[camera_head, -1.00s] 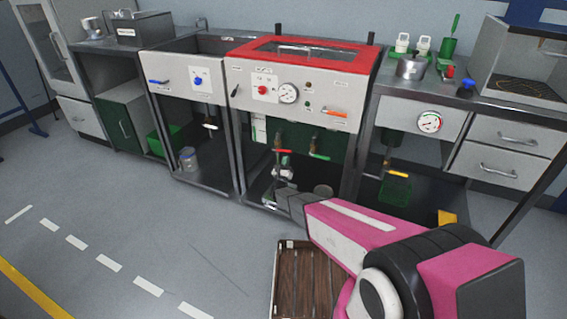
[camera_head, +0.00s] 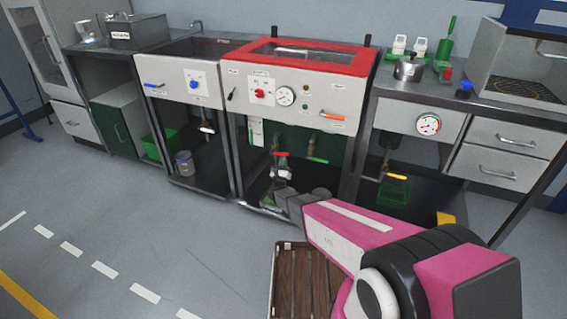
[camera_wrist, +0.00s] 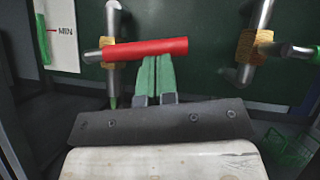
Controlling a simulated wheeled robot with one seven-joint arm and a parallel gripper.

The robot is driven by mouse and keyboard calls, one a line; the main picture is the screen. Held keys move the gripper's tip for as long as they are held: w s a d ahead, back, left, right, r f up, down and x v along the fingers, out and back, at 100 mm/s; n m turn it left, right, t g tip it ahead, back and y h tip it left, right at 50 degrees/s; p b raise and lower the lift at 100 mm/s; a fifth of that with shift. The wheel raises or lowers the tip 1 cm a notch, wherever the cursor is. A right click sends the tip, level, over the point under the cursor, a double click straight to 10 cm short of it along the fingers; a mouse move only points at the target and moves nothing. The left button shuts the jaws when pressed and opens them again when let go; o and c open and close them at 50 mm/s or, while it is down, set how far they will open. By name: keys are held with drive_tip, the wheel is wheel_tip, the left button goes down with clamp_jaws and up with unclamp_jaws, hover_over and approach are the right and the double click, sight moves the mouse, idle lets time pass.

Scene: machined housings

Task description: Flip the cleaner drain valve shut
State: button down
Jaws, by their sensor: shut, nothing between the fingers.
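The red-lidded cleaner (camera_head: 292,85) stands in the middle of the bench row in the head view. Under it is a valve with a red lever (camera_head: 282,154). In the wrist view the red lever (camera_wrist: 150,48) lies nearly level, crosswise to its upright pipe, reaching right from a brass valve body (camera_wrist: 108,50). My gripper (camera_head: 281,171) is under the cleaner, just below this lever. In the wrist view its green fingers (camera_wrist: 153,62) are shut and empty, with their tips right at the lever's lower edge. I cannot tell whether they touch it.
A second valve under the cleaner has a green lever (camera_head: 317,160), to the right of the red one. A yellow lever (camera_head: 397,177) hangs under the right bench. A label sheet (camera_wrist: 58,35) is left of the red valve. A wooden pallet (camera_head: 290,283) lies on the floor in front.

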drive_tip(key=shift+r+n, duration=0.15)
drive_tip(key=shift+n, duration=0.15)
drive_tip(key=w+a+r+n+g+y, duration=0.1)
drive_tip(key=a+r+n+g+y, duration=0.1)
drive_tip(key=n, duration=0.7)
drive_tip(key=w+a+r+n+g+y, duration=0.1)
drive_tip(key=a+r+n+g+y, duration=0.2)
drive_tip(key=r+n+y, duration=0.3)
drive_tip(key=n+g, duration=0.1)
drive_tip(key=n, duration=0.2)
drive_tip(key=shift+r+y, duration=0.2)
drive_tip(key=shift+y, duration=0.1)
drive_tip(key=shift+a, duration=0.1)
